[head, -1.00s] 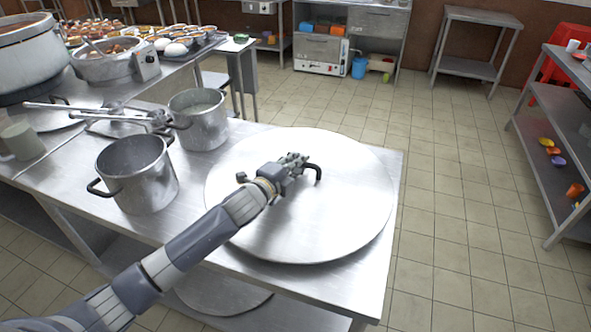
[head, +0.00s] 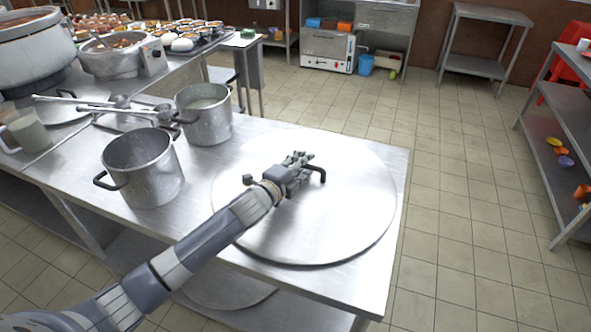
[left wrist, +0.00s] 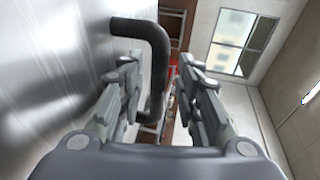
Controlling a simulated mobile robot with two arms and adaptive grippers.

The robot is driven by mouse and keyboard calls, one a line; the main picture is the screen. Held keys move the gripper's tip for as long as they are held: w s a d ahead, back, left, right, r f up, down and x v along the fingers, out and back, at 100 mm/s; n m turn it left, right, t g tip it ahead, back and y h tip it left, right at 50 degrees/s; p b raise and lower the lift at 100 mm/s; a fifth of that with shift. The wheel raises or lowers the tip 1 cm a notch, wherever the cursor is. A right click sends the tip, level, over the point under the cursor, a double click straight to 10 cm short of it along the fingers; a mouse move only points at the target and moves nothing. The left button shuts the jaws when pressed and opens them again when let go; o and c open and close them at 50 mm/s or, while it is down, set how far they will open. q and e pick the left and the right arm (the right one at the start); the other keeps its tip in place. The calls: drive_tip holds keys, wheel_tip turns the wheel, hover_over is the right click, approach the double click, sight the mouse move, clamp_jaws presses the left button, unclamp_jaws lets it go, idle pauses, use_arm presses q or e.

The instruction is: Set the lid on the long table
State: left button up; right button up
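The lid (head: 335,225) is a large round steel disc with a dark bar handle (head: 321,173). It lies flat on the right end of the long steel table (head: 235,155). My left gripper (head: 302,164) is low over the lid, at the handle. In the left wrist view the fingers of my left gripper (left wrist: 160,85) stand apart. The black handle (left wrist: 158,60) bends down between or just beyond them, and I see no finger clamped on it. My arm hides part of the lid and handle. My right gripper is not in view.
Two steel pots, a nearer one (head: 145,180) and a farther one (head: 205,125), stand left of the lid. A grey mug (head: 30,134) is at far left. A shelf unit (head: 565,130) stands at right. Tiled floor (head: 450,180) is clear between.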

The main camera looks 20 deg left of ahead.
use_arm(q)
drive_tip(key=v, duration=1.2)
drive_tip(key=shift+a, duration=0.1)
